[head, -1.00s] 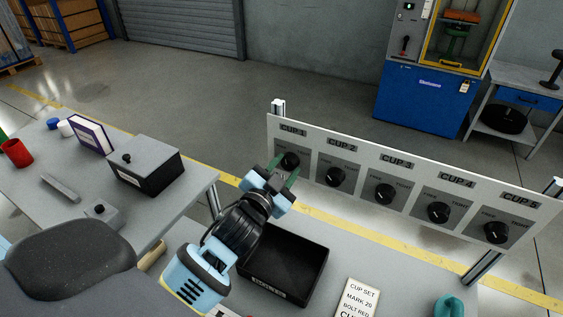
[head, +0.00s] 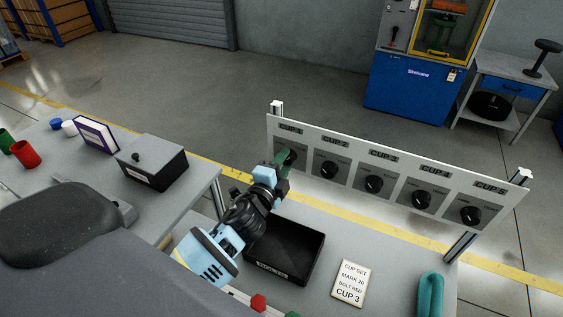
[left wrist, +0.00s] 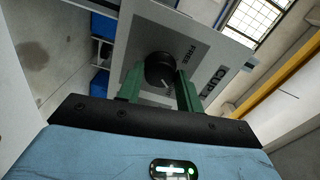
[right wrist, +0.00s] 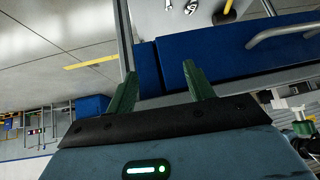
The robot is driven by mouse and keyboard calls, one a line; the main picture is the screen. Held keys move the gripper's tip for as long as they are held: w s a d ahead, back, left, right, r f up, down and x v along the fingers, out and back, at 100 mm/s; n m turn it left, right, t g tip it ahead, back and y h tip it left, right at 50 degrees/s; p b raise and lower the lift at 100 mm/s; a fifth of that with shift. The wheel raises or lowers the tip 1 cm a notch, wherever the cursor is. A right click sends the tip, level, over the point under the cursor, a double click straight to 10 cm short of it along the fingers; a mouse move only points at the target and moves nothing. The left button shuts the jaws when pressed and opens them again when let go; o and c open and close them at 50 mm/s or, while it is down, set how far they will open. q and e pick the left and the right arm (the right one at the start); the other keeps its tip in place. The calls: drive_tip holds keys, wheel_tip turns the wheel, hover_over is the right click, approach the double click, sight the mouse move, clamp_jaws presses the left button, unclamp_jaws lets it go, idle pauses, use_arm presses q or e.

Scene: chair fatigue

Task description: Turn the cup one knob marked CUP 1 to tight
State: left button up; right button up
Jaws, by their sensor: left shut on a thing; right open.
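The cup one knob is a round black knob on the panel under the CUP 1 label (head: 290,131). In the head view it is mostly hidden behind my left gripper (head: 284,160). In the left wrist view the knob (left wrist: 160,70) sits between the green fingers of my left gripper (left wrist: 158,92), which is shut on it. Its white pointer line shows at its lower edge. The word FREE is readable beside it; the other word is largely covered by a finger. My right gripper (right wrist: 163,90) is open and empty, away from the panel, and shows only in its own wrist view.
The panel carries more knobs, CUP 2 (head: 329,169) to CUP 5 (head: 470,215). Below it are a black tray (head: 318,262) and a card reading CUP 3 (head: 350,283). A black box (head: 152,168) stands on the left table. A teal object (head: 430,295) lies at the right.

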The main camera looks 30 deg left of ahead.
use_arm(q)
drive_tip(key=shift+r+m, duration=0.1)
drive_tip(key=shift+m, duration=0.6)
use_arm(e)
drive_tip(key=shift+w+r, duration=0.45)
use_arm(q)
drive_tip(key=o, duration=1)
drive_tip(key=s, duration=0.7)
drive_tip(key=shift+s+d, duration=0.15)
drive_tip(key=shift+s, duration=0.25)
use_arm(e)
drive_tip(key=shift+s+f, duration=0.3)
drive_tip(key=shift+f, duration=0.15)
